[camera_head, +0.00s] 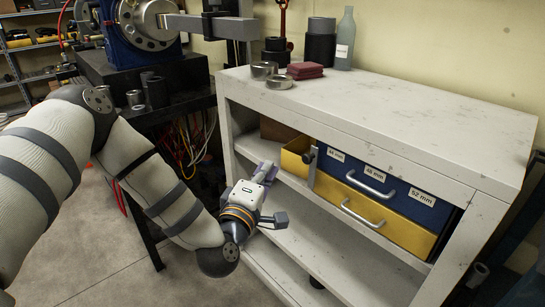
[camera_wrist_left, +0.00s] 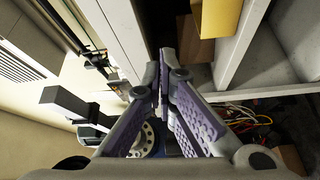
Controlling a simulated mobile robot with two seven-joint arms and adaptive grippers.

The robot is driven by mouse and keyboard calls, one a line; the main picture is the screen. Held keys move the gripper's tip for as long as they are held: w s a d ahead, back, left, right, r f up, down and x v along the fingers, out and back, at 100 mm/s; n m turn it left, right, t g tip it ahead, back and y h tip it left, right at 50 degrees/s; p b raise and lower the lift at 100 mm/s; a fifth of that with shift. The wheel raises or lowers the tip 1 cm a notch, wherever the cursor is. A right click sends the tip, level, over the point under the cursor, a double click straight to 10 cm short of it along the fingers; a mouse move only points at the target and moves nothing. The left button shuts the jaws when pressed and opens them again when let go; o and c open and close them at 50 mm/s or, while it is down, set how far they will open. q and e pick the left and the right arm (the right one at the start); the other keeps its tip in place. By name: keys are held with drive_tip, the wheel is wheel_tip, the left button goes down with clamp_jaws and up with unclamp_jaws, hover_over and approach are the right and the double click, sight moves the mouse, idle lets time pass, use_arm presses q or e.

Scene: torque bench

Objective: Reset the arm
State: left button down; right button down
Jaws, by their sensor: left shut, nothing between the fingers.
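My left arm comes in from the left in the head view and bends down towards the white shelf bench. My left gripper (camera_head: 268,172) is shut and empty. It is in front of the open shelf side, left of the yellow drawer. In the left wrist view its purple-padded fingers (camera_wrist_left: 160,65) meet at the tips with nothing between them. The blue torque machine (camera_head: 130,50) stands at the upper left, with a round metal flange and a grey bar (camera_head: 210,26) reaching right. My right gripper is not in view.
The white bench (camera_head: 400,115) holds metal rings (camera_head: 279,82), red pads (camera_head: 305,70) and a grey bottle (camera_head: 345,40). Below its top are a blue drawer (camera_head: 395,200) and a yellow drawer (camera_head: 365,208). Cables (camera_head: 195,145) hang behind my forearm. Grey floor (camera_head: 110,260) is open below.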

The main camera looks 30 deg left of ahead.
use_arm(q)
drive_tip(key=shift+s+d, duration=0.1)
drive_tip(key=shift+s, duration=0.55)
drive_tip(key=shift+f, duration=0.1)
